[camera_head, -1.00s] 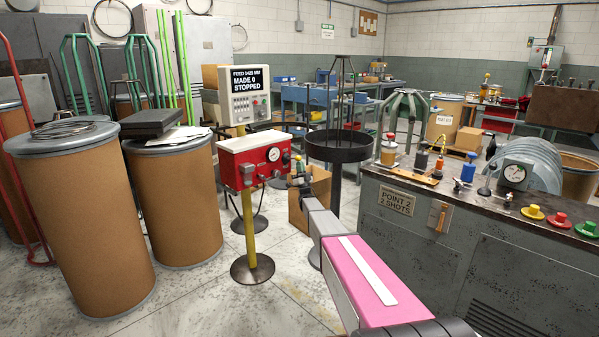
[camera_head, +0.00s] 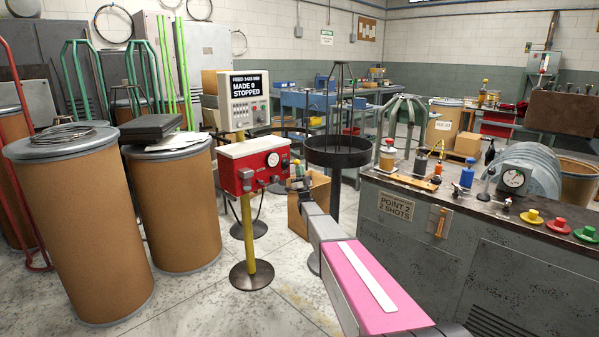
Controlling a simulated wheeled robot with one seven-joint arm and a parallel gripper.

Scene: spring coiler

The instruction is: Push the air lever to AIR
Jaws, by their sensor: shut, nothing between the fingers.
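A red control box (camera_head: 254,166) with a round pressure gauge (camera_head: 273,159) and small dark fittings on its front stands on a yellow post (camera_head: 248,228), left of centre. No lever marked AIR can be read at this size, so I cannot tell which fitting is the air lever. My gripper (camera_head: 297,181) is small and dark, at the far end of my pink and grey arm, just right of the red box in the picture. It looks shut and empty. Whether it touches anything on the box cannot be told.
A display (camera_head: 245,97) above the box reads "MADE 0 STOPPED". Brown drums (camera_head: 178,210) stand left. A grey machine bench (camera_head: 450,235) fills the right. Open floor lies in front.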

